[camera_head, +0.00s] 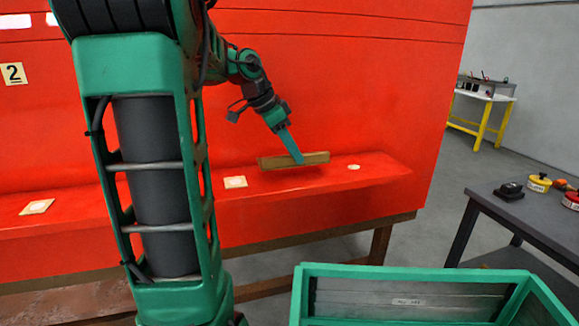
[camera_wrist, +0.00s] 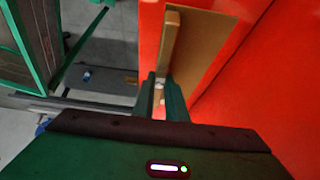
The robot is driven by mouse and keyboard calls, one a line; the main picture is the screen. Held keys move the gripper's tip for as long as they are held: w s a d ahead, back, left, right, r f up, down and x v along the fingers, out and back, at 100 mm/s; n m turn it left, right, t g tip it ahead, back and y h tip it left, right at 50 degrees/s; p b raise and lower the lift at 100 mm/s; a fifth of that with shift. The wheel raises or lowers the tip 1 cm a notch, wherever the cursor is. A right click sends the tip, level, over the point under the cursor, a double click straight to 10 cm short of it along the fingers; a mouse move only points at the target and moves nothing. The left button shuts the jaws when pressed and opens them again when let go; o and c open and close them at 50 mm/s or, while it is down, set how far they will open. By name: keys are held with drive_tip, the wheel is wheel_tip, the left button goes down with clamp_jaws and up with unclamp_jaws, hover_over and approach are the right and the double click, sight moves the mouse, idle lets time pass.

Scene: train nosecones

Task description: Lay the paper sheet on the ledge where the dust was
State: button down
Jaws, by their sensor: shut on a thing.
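My gripper (camera_head: 297,159) is shut on a brown, flat-looking piece (camera_head: 318,158), which seems to be the paper sheet. It is held over the right part of the red ledge (camera_head: 290,190), close to the red wall; I cannot tell whether it touches the ledge. In the wrist view the fingertips (camera_wrist: 160,80) meet at the piece's near end, and a tan face (camera_wrist: 203,45) with a raised strip shows beyond them. A small white round spot (camera_head: 353,167) lies bare on the ledge to the right of the piece. No dust can be made out.
Tan squares with white round spots lie on the ledge, one in the middle (camera_head: 235,182) and one at left (camera_head: 37,207). A green-rimmed bin (camera_head: 420,271) stands below the ledge. A dark table (camera_head: 525,207) with yellow and red items is at right.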

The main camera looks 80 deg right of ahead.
sight(294, 164)
drive_tip(key=shift+s+d+f, duration=0.15)
drive_tip(key=shift+s+f, duration=0.05)
drive_tip(key=shift+f, duration=0.35)
drive_tip(key=shift+w+f, duration=0.1)
drive_tip(key=shift+f, duration=1.5)
drive_tip(key=shift+f, duration=0.15)
drive_tip(key=c, duration=1.8)
unclamp_jaws()
drive_tip(key=shift+r, duration=0.2)
drive_tip(key=v, duration=1.2)
